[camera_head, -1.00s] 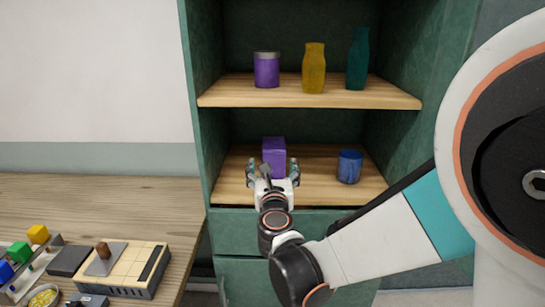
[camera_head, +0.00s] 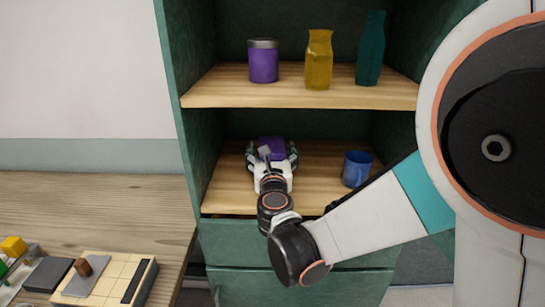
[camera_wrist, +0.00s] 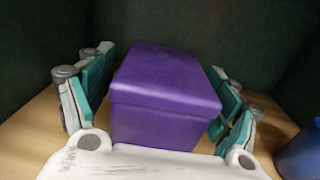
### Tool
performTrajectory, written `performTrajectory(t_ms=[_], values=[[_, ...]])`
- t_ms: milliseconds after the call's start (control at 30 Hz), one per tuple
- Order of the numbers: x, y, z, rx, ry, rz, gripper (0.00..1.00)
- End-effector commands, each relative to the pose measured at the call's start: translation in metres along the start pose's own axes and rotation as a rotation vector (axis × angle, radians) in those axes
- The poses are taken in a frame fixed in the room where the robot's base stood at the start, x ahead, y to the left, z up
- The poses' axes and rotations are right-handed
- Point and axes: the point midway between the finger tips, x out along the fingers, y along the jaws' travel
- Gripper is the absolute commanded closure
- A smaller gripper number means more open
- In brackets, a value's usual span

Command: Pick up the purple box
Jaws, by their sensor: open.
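The purple box (camera_head: 271,146) stands on the lower shelf of the green cabinet, mostly hidden behind my gripper in the head view. In the wrist view the purple box (camera_wrist: 165,88) sits upright between the two fingers. My gripper (camera_head: 271,155) is open around it; it also shows in the wrist view (camera_wrist: 158,97). The left finger is beside the box's left face with a gap to it. The right finger is close to the box's right face; I cannot tell if it touches.
A blue mug (camera_head: 356,169) stands to the right on the same shelf (camera_head: 321,163). The upper shelf (camera_head: 222,90) holds a purple jar (camera_head: 263,64), a yellow vase (camera_head: 318,60) and a teal vase (camera_head: 370,50). A wooden table (camera_head: 98,207) with small items is at the left.

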Motion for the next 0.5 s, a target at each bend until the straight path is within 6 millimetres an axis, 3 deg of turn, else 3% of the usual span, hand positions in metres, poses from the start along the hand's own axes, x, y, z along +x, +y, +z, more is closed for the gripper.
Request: performTrajectory(t_ms=[67, 100, 300, 367, 500], values=[[-0.0002, -0.0002, -0.0001, 0.000, 0.000, 0.000, 0.18], [-0.0002, -0.0002, -0.0001, 0.000, 0.000, 0.000, 0.23], [-0.0001, -0.0003, -0.0001, 0.000, 0.000, 0.000, 0.68], [-0.0001, -0.0002, 0.0000, 0.000, 0.000, 0.000, 0.79], [-0.0002, -0.0003, 0.0003, 0.000, 0.000, 0.000, 0.79]])
